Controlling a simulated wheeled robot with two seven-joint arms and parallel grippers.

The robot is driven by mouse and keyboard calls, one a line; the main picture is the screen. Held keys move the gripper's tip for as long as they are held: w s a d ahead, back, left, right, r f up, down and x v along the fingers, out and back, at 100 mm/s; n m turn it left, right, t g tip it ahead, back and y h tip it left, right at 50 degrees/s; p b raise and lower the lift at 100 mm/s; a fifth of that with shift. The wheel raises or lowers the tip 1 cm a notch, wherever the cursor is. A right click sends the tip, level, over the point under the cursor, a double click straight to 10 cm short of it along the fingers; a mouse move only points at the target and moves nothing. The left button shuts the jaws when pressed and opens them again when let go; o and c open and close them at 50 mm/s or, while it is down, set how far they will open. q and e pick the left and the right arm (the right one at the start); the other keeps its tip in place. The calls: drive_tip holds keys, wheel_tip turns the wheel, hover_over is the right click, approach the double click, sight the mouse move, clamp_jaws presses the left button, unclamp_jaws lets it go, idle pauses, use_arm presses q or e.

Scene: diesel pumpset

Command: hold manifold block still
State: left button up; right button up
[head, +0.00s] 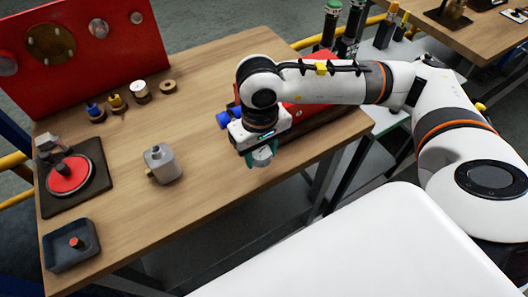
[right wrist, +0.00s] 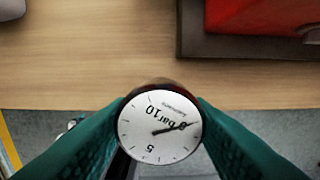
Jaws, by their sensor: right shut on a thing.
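The grey metal block (head: 162,165), which I take to be the manifold block, stands on the wooden table with a knob on top and a small brass-coloured fitting on its left side. My right gripper (head: 264,155) is to the right of it, apart from it, near the table's front edge. In the right wrist view its teal fingers are shut on a round pressure gauge (right wrist: 160,135) with a white dial marked in bar. My left gripper is out of view.
A red machine (head: 310,115) on a dark base sits behind my right arm. A red panel (head: 80,45) stands at the back left, with several small fittings before it. A round red plate (head: 70,178) and a dark tray (head: 70,258) lie left. Mid-table is clear.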

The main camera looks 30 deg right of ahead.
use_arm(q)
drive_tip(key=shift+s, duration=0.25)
use_arm(e)
drive_tip(key=w+a+r, duration=0.6)
drive_tip(key=a, duration=0.3)
drive_tip(key=w+a+r, duration=0.6)
drive_tip(key=a, duration=0.4)
drive_tip(key=shift+n, duration=0.4)
drive_tip(key=shift+s, duration=0.1)
wheel_tip(320, 180, down, 2)
drive_tip(key=shift+f, duration=0.2)
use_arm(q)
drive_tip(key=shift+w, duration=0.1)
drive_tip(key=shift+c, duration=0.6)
